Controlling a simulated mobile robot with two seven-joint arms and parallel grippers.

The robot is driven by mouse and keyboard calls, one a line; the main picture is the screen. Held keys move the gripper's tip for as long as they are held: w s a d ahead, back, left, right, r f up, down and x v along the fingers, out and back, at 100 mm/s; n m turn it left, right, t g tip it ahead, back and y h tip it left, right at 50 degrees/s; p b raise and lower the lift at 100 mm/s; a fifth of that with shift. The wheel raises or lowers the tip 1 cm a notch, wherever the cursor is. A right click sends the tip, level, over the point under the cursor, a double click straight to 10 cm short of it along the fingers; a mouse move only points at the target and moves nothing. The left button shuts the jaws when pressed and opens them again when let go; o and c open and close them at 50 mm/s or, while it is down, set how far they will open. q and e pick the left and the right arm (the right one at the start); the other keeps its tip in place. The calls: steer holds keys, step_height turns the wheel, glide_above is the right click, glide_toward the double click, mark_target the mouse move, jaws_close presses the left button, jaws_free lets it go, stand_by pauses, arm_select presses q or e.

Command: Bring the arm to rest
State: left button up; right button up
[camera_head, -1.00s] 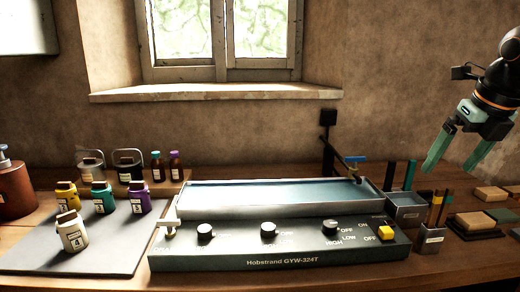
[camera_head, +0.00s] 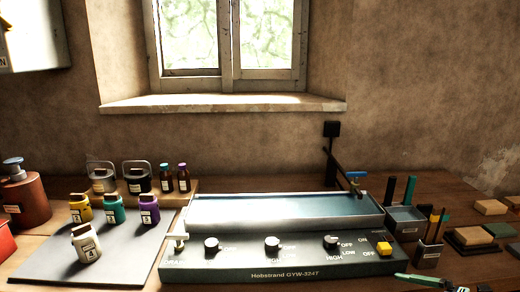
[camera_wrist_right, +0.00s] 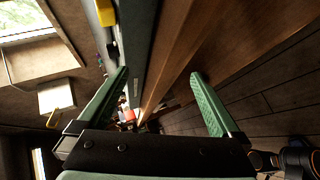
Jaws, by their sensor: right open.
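My right gripper (camera_wrist_right: 160,76) is open and empty in the right wrist view, its two green fingers spread apart. In the head view only a green finger of the right gripper (camera_head: 428,281) shows at the bottom right edge, in front of the right end of the Hobstrand device (camera_head: 290,268). In the wrist view the brown bench edge (camera_wrist_right: 190,62) runs between the fingers. My left gripper is not in view.
The device has a shallow water tray (camera_head: 285,211), black knobs and a yellow switch (camera_head: 384,249). A pen holder (camera_head: 429,253) and sponge-like blocks (camera_head: 474,236) stand to the right. Numbered jars, such as the white one (camera_head: 87,244), stand on a grey mat (camera_head: 125,268) at left.

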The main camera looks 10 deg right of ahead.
steer(key=s+a+f+m+h+p, duration=0.45)
steer(key=s+a+f+m, duration=0.75)
steer(key=a+f+m, duration=0.3)
steer(key=s+a+f+m+g+p, duration=0.1)
steer(key=s+a+m, duration=0.4)
steer(key=a, duration=0.4)
steer(key=shift+s+m+g, duration=0.3)
steer(key=shift+g, duration=0.1)
